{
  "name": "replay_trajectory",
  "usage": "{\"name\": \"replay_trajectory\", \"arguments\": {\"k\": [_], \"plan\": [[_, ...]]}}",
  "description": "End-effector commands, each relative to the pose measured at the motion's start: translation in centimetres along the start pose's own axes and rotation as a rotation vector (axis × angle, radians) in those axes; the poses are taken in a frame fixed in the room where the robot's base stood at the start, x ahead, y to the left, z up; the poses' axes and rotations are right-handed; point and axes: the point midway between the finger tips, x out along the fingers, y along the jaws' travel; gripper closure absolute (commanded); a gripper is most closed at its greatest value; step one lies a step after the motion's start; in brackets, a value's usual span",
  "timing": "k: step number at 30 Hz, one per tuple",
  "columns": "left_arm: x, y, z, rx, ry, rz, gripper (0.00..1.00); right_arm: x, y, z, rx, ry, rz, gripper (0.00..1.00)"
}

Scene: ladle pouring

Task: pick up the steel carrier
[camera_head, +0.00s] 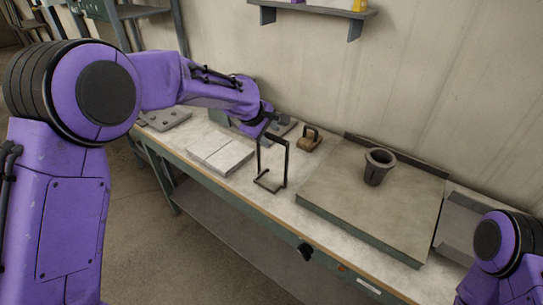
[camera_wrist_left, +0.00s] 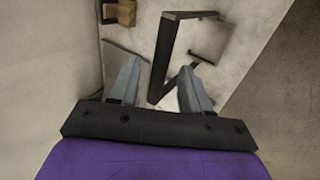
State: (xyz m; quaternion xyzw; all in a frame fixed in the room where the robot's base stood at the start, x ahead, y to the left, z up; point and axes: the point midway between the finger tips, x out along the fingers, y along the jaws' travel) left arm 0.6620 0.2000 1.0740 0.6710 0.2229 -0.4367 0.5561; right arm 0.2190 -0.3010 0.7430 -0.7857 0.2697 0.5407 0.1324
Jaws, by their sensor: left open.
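The steel carrier is a dark, thin upright frame (camera_head: 286,163) with a small foot at its base, standing on the bench in the head view. In the left wrist view its dark bar (camera_wrist_left: 163,52) shows between and beyond my fingertips. My left gripper (camera_head: 271,124) is at the carrier's upper end, on its back-left side. In the left wrist view the left gripper (camera_wrist_left: 159,66) has its two fingers apart, one on each side of the bar, with nothing clamped. I cannot tell whether a finger touches it. My right gripper is out of view.
A grey cup (camera_head: 376,170) stands on a broad raised plate (camera_head: 340,205) right of the carrier. A small brown block with a handle (camera_head: 309,141) sits behind it. Pale slabs (camera_head: 220,153) lie to its left. The wall shelf (camera_head: 315,10) is above.

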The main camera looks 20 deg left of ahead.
Motion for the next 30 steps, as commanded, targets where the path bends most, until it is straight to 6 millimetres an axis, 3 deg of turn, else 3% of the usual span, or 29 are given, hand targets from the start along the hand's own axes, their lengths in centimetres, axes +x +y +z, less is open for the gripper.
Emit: {"name": "replay_trajectory", "arguments": {"k": [1, 5, 12, 16, 17, 30], "plan": [[0.7, 0.1, 0.2, 0.000, -0.002, -0.004, 0.53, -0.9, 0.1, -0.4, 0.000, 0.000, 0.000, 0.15], [2.6, 0.1, 0.2, 0.001, -0.002, -0.001, 0.53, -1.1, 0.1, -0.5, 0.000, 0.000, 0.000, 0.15], [3.1, 0.0, 0.2, 0.003, -0.002, 0.001, 0.53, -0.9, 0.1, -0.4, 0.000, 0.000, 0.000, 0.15], [3.0, 0.0, 0.3, 0.003, -0.002, 0.001, 0.95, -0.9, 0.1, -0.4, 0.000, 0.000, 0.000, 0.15], [3.0, 0.0, 0.2, 0.003, -0.002, 0.000, 1.00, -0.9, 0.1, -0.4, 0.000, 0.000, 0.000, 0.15], [3.1, 0.0, 0.2, 0.003, -0.002, -0.001, 1.00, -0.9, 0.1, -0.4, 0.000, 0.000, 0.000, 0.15]]}}
